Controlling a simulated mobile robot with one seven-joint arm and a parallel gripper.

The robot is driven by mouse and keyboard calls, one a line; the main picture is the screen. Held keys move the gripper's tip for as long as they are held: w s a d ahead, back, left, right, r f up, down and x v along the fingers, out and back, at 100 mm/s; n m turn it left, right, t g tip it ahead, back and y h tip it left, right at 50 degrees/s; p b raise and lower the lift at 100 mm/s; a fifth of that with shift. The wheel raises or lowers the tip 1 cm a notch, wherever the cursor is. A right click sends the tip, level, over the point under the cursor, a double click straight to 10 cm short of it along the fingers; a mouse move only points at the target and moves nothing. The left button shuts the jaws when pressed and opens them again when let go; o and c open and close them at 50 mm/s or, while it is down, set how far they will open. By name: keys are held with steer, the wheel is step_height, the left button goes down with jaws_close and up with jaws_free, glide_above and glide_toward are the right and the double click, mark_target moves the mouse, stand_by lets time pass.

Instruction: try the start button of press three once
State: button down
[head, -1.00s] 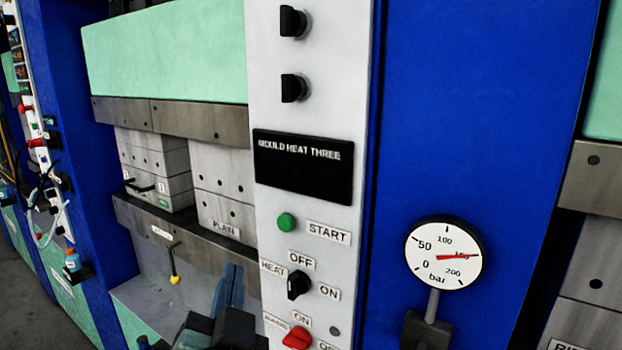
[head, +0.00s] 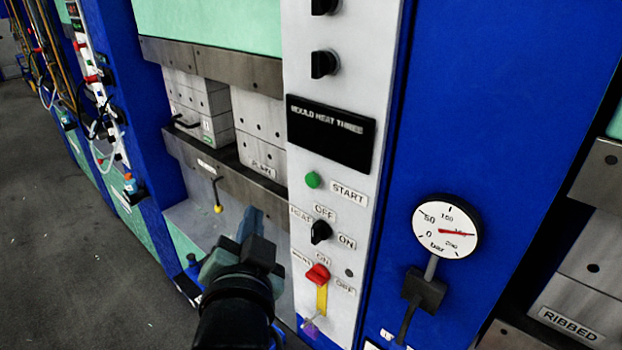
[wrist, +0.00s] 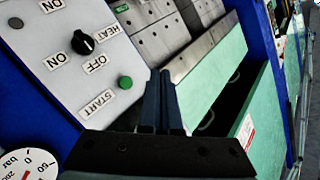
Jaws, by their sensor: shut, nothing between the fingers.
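The green start button (head: 313,179) sits on the white control panel (head: 300,95), beside a START label (head: 349,194) and below a black display (head: 330,135) reading MOULD HEAT THREE. The button also shows in the wrist view (wrist: 125,82), left of the fingers. My gripper (head: 252,214) is in front of the press, lower left of the button and apart from it in the head view. Its two blue fingers (wrist: 166,75) are together and empty. Nothing hides the button in either view.
Below the button are the black HEAT knob (head: 320,232) and a red switch (head: 318,274). A pressure gauge (head: 446,228) stands to the right. A yellow-tipped lever (head: 218,208) hangs by the moulds at left. Open floor (head: 80,240) lies at far left.

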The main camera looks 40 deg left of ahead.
steer(key=w, duration=0.8)
steer(key=shift+w+d, duration=0.35)
steer(key=shift+d, duration=0.05)
stand_by(1.7)
steer(key=shift+w, duration=0.45)
steer(key=shift+w, duration=0.4)
stand_by(0.6)
steer(key=shift+s, duration=0.1)
steer(key=shift+s+p, duration=0.3)
steer(key=shift+s, duration=0.45)
steer(key=shift+s+a+p, duration=0.2)
steer(key=shift+s+p, duration=0.1)
steer(key=shift+s, duration=2.2)
